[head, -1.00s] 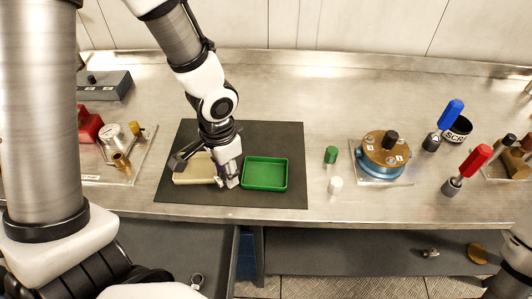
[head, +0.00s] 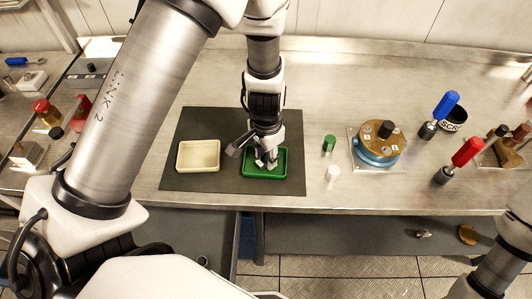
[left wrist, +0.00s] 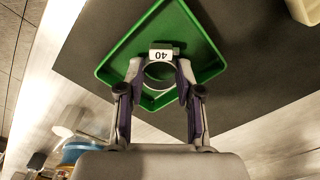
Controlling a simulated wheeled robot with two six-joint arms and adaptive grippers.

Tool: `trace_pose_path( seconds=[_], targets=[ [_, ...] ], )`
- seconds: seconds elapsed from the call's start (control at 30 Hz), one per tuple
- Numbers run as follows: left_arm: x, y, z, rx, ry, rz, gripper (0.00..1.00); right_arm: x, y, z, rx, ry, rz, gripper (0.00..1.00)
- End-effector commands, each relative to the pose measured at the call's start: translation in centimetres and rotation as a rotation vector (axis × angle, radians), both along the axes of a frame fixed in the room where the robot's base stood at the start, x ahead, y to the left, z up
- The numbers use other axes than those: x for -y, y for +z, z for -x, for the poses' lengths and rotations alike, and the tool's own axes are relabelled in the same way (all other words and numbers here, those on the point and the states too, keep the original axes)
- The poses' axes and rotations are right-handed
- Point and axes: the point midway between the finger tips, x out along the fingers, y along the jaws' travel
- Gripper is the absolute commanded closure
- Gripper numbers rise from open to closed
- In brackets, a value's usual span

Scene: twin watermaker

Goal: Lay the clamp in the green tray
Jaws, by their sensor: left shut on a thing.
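The green tray (head: 281,162) lies on the dark mat, and it fills much of the left wrist view (left wrist: 118,62). My left gripper (head: 265,163) points down into the tray's outline. In the left wrist view its fingers (left wrist: 160,72) are shut on the clamp (left wrist: 162,52), a metal ring with a small block marked 40. The clamp is over the tray's inside. I cannot tell whether it touches the floor of the tray. In the head view the gripper mostly hides the clamp. My right gripper is outside the frames.
An empty beige tray (head: 198,156) sits left of the green one on the dark mat (head: 222,119). A green cap (head: 328,144) and a white cap (head: 333,173) stand to the right.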

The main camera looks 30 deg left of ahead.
Motion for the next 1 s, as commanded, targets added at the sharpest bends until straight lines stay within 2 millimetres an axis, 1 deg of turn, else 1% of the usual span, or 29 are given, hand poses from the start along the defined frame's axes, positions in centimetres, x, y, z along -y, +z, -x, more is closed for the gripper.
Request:
trace_pose_path(
  seconds=[0.17, 0.2, 0.23, 0.27, 0.53, 0.63, 0.67, 0.77, 1.0],
  targets=[
    [0.0, -0.6, 0.0, 0.000, 0.000, 0.000, 0.91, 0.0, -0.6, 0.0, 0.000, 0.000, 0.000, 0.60],
    [0.0, -0.4, 0.0, 0.000, 0.000, 0.000, 0.54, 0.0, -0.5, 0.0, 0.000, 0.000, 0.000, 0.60],
    [0.0, -0.4, 0.0, 0.000, 0.000, 0.000, 0.44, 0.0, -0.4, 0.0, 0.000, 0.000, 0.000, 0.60],
    [0.0, -0.4, 0.0, 0.000, 0.000, 0.000, 0.40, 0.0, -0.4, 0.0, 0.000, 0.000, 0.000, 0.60],
    [0.0, -0.3, 0.0, 0.000, 0.000, 0.000, 0.40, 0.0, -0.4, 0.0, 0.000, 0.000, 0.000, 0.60],
    [0.0, 0.4, 0.0, 0.000, 0.001, 0.000, 0.40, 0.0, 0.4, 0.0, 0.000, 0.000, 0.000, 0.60],
    [0.0, 0.5, 0.0, 0.002, 0.000, 0.001, 0.40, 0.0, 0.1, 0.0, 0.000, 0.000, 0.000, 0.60],
    [0.0, 2.3, -0.1, 0.005, -0.001, 0.001, 0.40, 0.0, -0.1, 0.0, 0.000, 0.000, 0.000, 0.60],
    [0.0, 8.5, -0.2, 0.007, -0.001, 0.001, 0.40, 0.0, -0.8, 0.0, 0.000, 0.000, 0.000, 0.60]
  ],
)
